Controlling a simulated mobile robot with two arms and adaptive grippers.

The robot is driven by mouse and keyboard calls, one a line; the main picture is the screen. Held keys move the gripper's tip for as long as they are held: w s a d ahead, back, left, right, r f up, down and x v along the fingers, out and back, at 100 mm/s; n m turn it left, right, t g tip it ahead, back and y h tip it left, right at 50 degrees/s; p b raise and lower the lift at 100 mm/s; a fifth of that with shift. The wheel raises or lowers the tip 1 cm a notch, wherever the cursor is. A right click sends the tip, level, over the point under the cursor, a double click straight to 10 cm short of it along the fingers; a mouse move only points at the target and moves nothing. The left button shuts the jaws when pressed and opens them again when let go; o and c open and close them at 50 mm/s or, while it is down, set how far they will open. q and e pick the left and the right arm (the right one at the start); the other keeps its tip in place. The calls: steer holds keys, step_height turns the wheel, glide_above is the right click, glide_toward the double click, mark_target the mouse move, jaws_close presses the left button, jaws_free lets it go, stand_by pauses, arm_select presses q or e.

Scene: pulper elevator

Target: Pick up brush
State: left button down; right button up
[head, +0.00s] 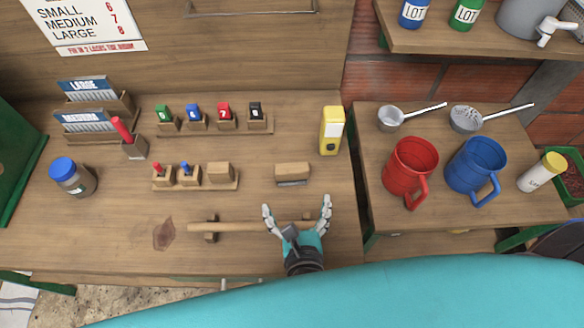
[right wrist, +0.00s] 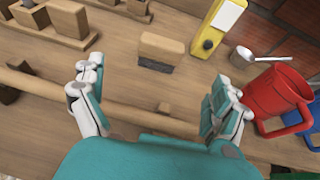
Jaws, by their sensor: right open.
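The brush (head: 292,173) is a small wooden block with a grey bristle strip along its lower front edge. It rests on the wooden workbench (head: 120,235), right of the middle. It also shows in the right wrist view (right wrist: 160,52), just ahead of the fingers. My right gripper (head: 297,204) is open and empty. Its fingers are spread wide, and the brush is beyond the gap between their tips, apart from them. My left gripper is not in view.
A wooden rod (head: 245,227) lies across supports under my right gripper. A yellow device (head: 331,130) stands behind the brush, to its right. A small rack with blocks (head: 218,175) is to its left. Red (head: 410,168) and blue (head: 476,166) mugs stand on the right-hand table.

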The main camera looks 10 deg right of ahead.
mark_target(293, 175)
steer(key=x, duration=0.5)
steer(key=shift+w+d+p, duration=0.15)
steer(key=shift+w+p, duration=0.15)
steer(key=shift+p, duration=0.1)
steer(key=x, duration=0.2)
steer(key=shift+w+f+p, duration=0.1)
steer(key=shift+w+p, duration=0.25)
steer(key=x, duration=0.3)
steer(key=shift+w+d+f+p, duration=0.15)
steer(key=shift+w+f+p, duration=0.05)
steer(key=shift+p, duration=0.1)
steer(key=shift+w+f, duration=0.1)
steer(key=shift+w, duration=0.05)
steer(key=c, duration=0.4)
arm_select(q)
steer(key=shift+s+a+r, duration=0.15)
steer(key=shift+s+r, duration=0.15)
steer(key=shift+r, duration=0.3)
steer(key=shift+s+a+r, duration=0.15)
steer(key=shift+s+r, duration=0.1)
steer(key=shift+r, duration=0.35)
arm_select(e)
steer(key=c, duration=0.7)
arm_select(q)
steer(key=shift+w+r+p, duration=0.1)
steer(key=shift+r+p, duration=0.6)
arm_select(e)
step_height(293, 175, up, 10)
steer(key=shift+r, duration=0.1)
